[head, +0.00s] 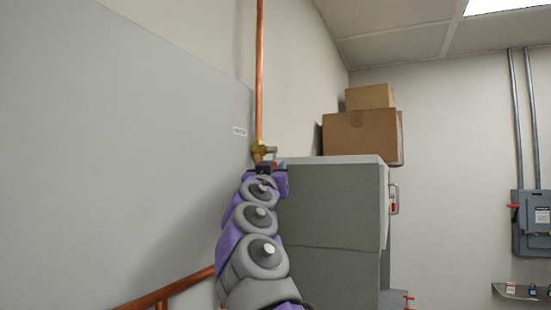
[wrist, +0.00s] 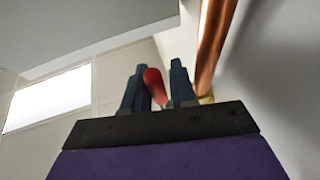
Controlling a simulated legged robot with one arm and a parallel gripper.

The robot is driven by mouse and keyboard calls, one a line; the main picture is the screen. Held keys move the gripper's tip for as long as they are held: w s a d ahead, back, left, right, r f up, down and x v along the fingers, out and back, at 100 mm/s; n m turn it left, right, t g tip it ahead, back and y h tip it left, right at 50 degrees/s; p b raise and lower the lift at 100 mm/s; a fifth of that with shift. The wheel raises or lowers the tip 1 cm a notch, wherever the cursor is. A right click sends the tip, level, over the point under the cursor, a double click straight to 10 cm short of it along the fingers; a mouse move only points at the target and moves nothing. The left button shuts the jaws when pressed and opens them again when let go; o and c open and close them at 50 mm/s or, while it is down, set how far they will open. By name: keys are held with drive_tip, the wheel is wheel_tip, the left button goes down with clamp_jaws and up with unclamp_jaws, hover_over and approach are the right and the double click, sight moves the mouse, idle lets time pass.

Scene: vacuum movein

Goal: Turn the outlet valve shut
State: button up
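The valve has a brass body (head: 259,151) and sits on a vertical copper pipe beside the grey panel. A grey part juts from it to the right in the head view. My gripper (wrist: 160,85) is open in the wrist view, its two dark fingers pointing up. The red valve handle (wrist: 154,84) shows between the fingers, closer to the left one, with a small gap at the right one. I cannot tell whether it touches the left finger. In the head view my gripper (head: 266,168) is just below the valve and hides part of it.
The copper pipe (head: 259,70) runs up the wall. The grey panel (head: 120,130) fills the left. A grey cabinet (head: 330,215) stands close to the right of my arm, with cardboard boxes (head: 362,132) on top. A lower copper pipe (head: 165,292) slants across the bottom left.

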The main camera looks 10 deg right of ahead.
drive_tip(key=shift+w+d+r+p, duration=0.15)
drive_tip(key=shift+w+d+p, duration=0.15)
drive_tip(key=shift+w, duration=0.2)
drive_tip(key=shift+a, duration=0.1)
drive_tip(key=shift+s, duration=0.1)
clamp_jaws()
